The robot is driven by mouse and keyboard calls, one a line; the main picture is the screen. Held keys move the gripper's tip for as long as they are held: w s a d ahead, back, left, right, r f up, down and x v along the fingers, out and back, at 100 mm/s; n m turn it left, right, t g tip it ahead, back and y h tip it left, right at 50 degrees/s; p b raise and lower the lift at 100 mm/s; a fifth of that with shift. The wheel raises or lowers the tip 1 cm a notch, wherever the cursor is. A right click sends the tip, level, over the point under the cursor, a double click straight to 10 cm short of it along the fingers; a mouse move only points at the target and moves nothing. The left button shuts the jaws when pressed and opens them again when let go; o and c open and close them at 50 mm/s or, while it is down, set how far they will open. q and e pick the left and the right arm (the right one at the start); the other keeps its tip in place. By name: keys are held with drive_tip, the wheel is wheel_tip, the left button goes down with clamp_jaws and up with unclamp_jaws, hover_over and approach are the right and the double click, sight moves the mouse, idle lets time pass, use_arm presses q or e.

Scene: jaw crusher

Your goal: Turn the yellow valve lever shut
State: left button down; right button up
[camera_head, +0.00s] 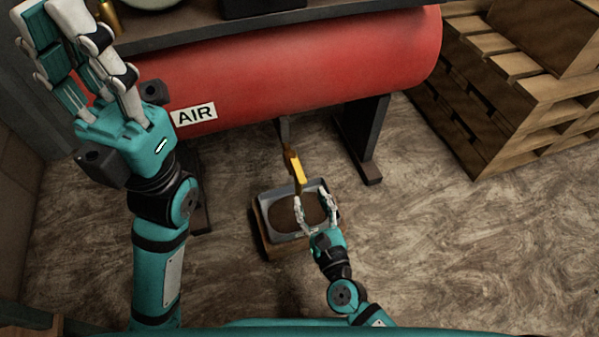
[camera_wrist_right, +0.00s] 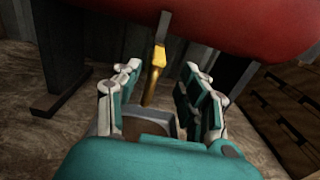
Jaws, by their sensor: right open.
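The yellow valve lever (camera_head: 294,165) hangs below the red air tank, on a dark pipe. In the right wrist view the lever (camera_wrist_right: 155,77) shows beyond my right fingers, in the gap between them. My right gripper (camera_head: 313,197) is open and empty, its fingers spread over a grey tray just below the lever in the picture. In the head view the lever's lower end lies close to the left finger; I cannot tell whether they touch. My left gripper (camera_head: 52,14) is raised at the upper left, open and empty, in front of the tank's left end.
The red tank (camera_head: 300,70) with an AIR label spans the top, on dark legs (camera_head: 362,140). The grey tray (camera_head: 276,236) with brown contents sits on a wooden support on the floor. Wooden pallets (camera_head: 500,110) stand at right. The floor at lower right is clear.

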sight(300, 172)
drive_tip(key=b+x, duration=0.1)
drive_tip(key=x, duration=0.8)
drive_tip(key=shift+w, duration=0.15)
clamp_jaws()
